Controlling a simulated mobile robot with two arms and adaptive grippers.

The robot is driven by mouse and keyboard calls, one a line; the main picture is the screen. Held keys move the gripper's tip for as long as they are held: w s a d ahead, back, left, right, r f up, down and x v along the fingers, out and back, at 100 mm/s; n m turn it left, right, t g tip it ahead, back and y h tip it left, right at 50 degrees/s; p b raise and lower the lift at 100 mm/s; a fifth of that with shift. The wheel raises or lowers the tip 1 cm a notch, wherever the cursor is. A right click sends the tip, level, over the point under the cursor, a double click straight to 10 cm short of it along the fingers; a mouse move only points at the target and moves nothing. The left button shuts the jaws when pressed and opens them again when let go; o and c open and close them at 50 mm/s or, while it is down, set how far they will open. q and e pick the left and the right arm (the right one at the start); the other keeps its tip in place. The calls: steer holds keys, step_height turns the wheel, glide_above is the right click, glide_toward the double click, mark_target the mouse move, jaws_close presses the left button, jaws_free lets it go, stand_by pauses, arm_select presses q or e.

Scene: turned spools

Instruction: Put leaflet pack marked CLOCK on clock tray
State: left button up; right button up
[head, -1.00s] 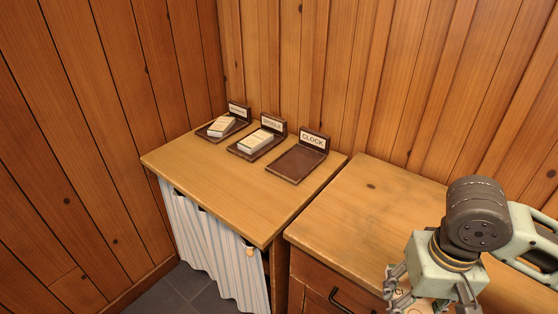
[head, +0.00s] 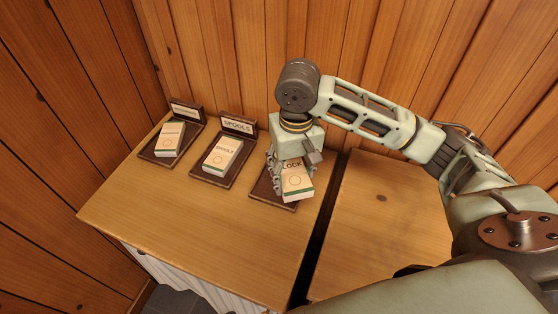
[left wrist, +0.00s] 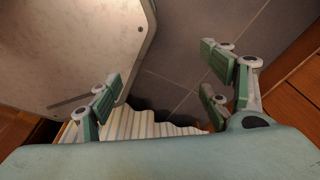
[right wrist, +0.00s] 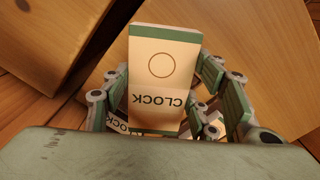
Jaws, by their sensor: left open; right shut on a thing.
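The leaflet pack marked CLOCK (head: 297,182) is cream with a green band and a circle. My right gripper (head: 290,172) is shut on it, over the clock tray (head: 262,191). The pack (right wrist: 163,68) also shows between the fingers of my right gripper (right wrist: 166,105) in the right wrist view. The arm and pack hide most of the tray; I cannot tell whether the pack touches it. My left gripper (left wrist: 165,90) is open and empty in the left wrist view, above floor and a striped curtain.
To the left, a SPOOLS tray (head: 206,178) holds a pack (head: 223,156). Farther left, another tray (head: 150,153) holds a pack (head: 170,139); its sign is too small to read. The table (head: 190,222) is clear in front. A dark gap separates it from the right-hand counter (head: 380,225).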

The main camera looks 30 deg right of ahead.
mark_target(287, 163)
steer(key=d+m+p, duration=0.2)
steer(key=d+p, duration=0.3)
steer(key=d, duration=0.5)
steer(key=shift+m, duration=0.3)
steer(key=w+a+f, duration=0.3)
steer(key=w, duration=0.1)
steer(key=w+a+f+p, duration=0.1)
steer(key=w+a+f, duration=0.2)
steer(key=a+f, duration=0.1)
steer(key=shift+w+a, duration=0.1)
steer(key=shift+w, duration=0.25)
steer(key=shift+w+a+f, duration=0.2)
steer(key=shift+a, duration=0.05)
steer(key=shift+w+f, duration=0.1)
steer(key=shift+f, duration=0.1)
step_height(287, 163, down, 3)
steer(key=shift+f+p, duration=0.1)
steer(key=shift+p, duration=0.5)
steer(key=shift+f, duration=0.3)
arm_select(q)
steer(key=s+r, duration=0.4)
steer(key=r, duration=0.5)
steer(key=shift+w, duration=0.15)
arm_select(e)
steer(key=shift+f, duration=0.15)
